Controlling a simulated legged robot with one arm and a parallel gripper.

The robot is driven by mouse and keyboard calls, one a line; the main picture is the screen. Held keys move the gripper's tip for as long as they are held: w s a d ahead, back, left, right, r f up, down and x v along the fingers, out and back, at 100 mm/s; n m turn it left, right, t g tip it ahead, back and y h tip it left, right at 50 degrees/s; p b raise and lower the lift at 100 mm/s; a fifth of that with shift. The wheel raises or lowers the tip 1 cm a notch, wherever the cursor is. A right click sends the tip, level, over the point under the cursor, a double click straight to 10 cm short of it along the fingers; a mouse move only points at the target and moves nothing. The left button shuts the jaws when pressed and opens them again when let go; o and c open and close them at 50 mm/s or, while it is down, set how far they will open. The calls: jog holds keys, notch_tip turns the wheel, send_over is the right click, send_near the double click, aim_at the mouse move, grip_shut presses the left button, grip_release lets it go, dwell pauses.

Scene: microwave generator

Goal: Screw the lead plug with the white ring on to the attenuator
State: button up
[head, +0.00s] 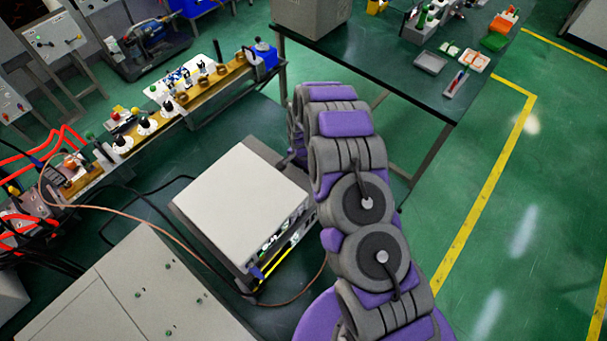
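A long, narrow bench (88,185) at the left carries a row of microwave parts, some with white round bases or rings (123,143). I cannot tell which part is the attenuator. A thin copper-coloured lead (130,214) runs from the bench's near end, over the floor area, to the front of a white box. I cannot make out a plug with a white ring on it. My purple and grey arm rises at the centre right and bends over. My gripper (296,155) is mostly hidden behind the arm, beside the box's right side, and its fingers do not show clearly.
The white instrument box (245,190) stands between the bench and my arm. Grey cabinets (135,290) stand at the lower left. A dark table (400,75) with a grey box and small items is at the back. Red and black cables crowd the left edge. The right floor is open.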

jog(key=shift+d, duration=0.4)
grip_shut()
jog(key=shift+a+r, duration=0.15)
jog(key=shift+r, duration=0.05)
jog(key=shift+r+p, duration=0.4)
jog(key=shift+r, duration=0.2)
jog(key=shift+r+p, duration=0.65)
jog(key=shift+r, duration=1.6)
